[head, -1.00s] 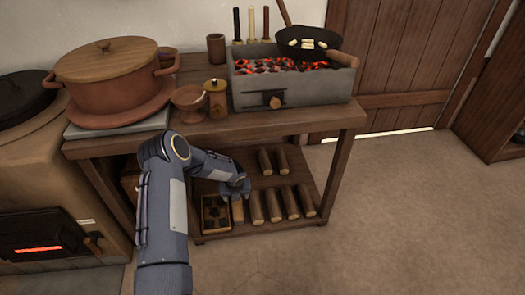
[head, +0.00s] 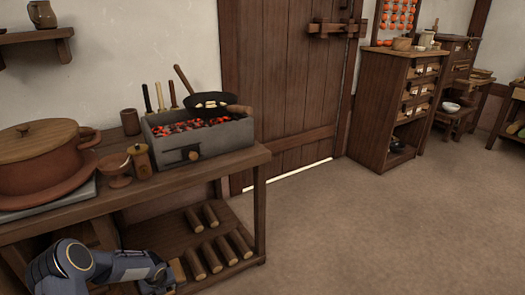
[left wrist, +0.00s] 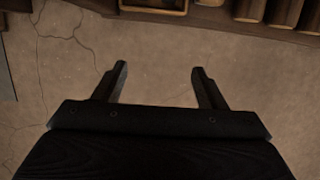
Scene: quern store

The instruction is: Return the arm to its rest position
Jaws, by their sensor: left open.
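My left arm (head: 85,270) comes in at the lower left of the head view, in front of the low shelf of the wooden table. Its gripper (head: 162,282) is partly cut off by the bottom edge near the logs. In the left wrist view the left gripper (left wrist: 160,82) is open, its two dark fingers apart with only cracked floor between them. It holds nothing. The shelf's front edge (left wrist: 215,18) lies beyond the fingertips. My right gripper is in neither view.
Several logs (head: 221,248) lie on the low shelf. A box (left wrist: 155,5) shows at the top of the wrist view. Above are a brazier of glowing coals (head: 200,142), a pan (head: 212,101) and a lidded pot (head: 45,165). Open floor (head: 370,235) lies to the right.

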